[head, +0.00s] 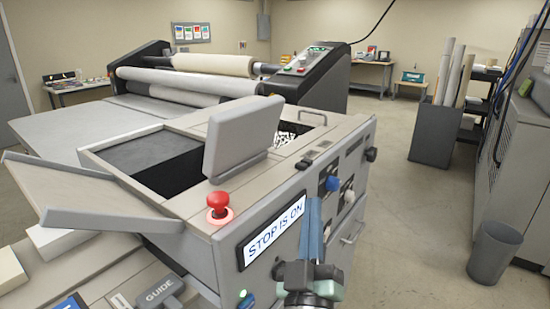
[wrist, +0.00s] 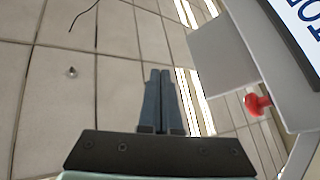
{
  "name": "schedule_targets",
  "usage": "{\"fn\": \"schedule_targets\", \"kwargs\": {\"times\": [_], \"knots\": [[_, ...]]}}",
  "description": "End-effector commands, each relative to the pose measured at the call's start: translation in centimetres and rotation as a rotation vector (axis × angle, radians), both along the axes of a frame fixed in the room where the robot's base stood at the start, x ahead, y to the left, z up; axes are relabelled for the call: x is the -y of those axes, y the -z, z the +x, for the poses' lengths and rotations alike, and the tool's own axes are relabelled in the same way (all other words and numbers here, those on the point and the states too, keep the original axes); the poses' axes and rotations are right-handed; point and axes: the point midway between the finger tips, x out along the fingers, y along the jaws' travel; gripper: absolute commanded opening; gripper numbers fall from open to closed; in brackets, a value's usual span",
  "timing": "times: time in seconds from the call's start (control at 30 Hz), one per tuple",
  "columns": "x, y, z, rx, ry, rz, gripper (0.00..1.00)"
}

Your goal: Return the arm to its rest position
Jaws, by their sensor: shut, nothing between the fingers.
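My gripper (head: 314,203) points upward in front of the machine's front panel in the head view. Its blue fingers are closed together and hold nothing; they also show shut in the wrist view (wrist: 160,74). The panel display (head: 274,232) reads "STOP IS ON" just left of the fingers. A red stop button (head: 219,202) with a glowing ring sits on the machine's top corner. It also shows in the wrist view (wrist: 257,104). Whether the fingers touch the panel cannot be told from the head view.
The laminator (head: 215,75) with its rolls stands behind. An upright grey lid (head: 240,135) rises from the machine top. A grey bin (head: 494,252) and a box of rolls (head: 435,132) stand at the right. The floor (head: 410,225) between is clear.

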Motion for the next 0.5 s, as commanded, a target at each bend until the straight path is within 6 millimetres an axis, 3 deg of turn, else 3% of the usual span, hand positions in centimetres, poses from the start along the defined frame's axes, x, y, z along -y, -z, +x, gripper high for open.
{"fn": "schedule_targets", "kwargs": {"times": [0.03, 0.1, 0.3, 0.4, 0.5], "knots": [[0.1, -4.6, -0.7, 0.063, -0.006, 0.054, 0.0], [0.1, -10.0, -1.9, 0.134, -0.028, 0.136, 0.0], [-1.7, -23.2, -7.9, 0.291, -0.191, 0.329, 0.0], [-3.3, -27.5, -11.1, 0.336, -0.293, 0.374, 0.0], [-4.6, -29.9, -13.6, 0.358, -0.372, 0.389, 0.0]]}}
